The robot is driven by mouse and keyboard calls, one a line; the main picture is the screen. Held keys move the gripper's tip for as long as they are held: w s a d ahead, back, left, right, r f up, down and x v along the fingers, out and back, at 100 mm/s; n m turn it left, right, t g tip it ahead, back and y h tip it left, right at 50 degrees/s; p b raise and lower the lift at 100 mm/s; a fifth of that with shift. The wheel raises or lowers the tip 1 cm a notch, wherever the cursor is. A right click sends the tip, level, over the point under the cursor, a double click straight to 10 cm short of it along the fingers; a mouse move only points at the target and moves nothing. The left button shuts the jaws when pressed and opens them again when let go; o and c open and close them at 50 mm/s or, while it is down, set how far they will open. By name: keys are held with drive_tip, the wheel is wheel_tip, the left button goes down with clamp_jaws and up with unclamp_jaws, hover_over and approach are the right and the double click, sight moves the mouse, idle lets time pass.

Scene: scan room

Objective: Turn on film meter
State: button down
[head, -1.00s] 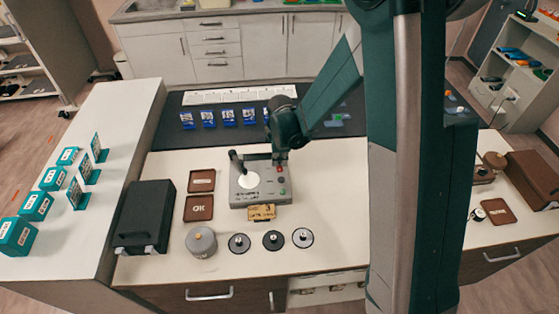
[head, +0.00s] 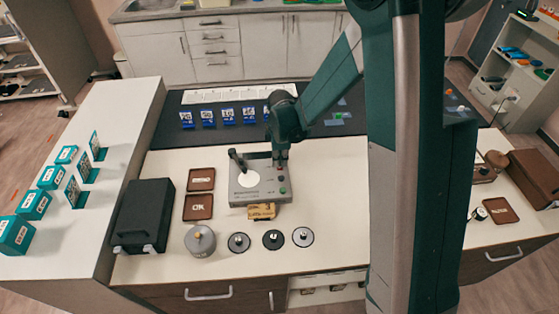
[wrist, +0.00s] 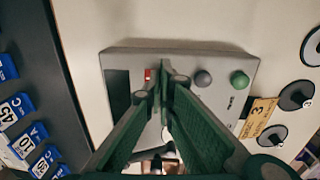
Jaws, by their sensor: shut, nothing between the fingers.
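The film meter (head: 248,198) is a grey box on the pale counter, with a round white disc (head: 248,180) and a dark arm on its top left. In the wrist view the grey meter (wrist: 215,62) lies under my gripper (wrist: 163,72). A red button (wrist: 148,76), a grey knob (wrist: 202,79) and a green knob (wrist: 239,80) are on its top. My gripper also shows in the head view (head: 281,164), over the meter's back right.
A tan tag (head: 262,211) lies in front of the meter. Several dark discs (head: 273,240) and a grey canister (head: 201,241) stand nearer the front edge. Brown trays (head: 198,207) and a black case (head: 144,215) are on the left. Blue numbered cards (head: 228,116) stand behind.

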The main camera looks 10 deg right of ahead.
sight(280, 168)
drive_tip(key=shift+s, duration=0.3)
idle(0.4)
wheel_tip(280, 168, up, 14)
drive_tip(key=s+p, duration=0.1)
drive_tip(key=s, duration=0.1)
drive_tip(key=shift+p, duration=0.4)
idle(0.3)
idle(0.4)
drive_tip(key=shift+w+a+r+t, duration=0.1)
drive_tip(key=shift+w+r+t, duration=0.1)
drive_tip(key=shift+w+t, duration=0.4)
drive_tip(key=shift+f, duration=0.15)
drive_tip(key=shift+w+f+b, duration=0.2)
drive_tip(key=shift+w+f, duration=0.15)
drive_tip(key=shift+f, duration=1.9)
drive_tip(key=shift+w+f+b, duration=0.15)
drive_tip(key=shift+w+f, duration=0.15)
drive_tip(key=shift+f, duration=2)
drive_tip(key=shift+w+f+b, duration=0.2)
drive_tip(key=shift+w+f, duration=0.15)
drive_tip(key=shift+f, duration=1.9)
drive_tip(key=shift+f, duration=0.1)
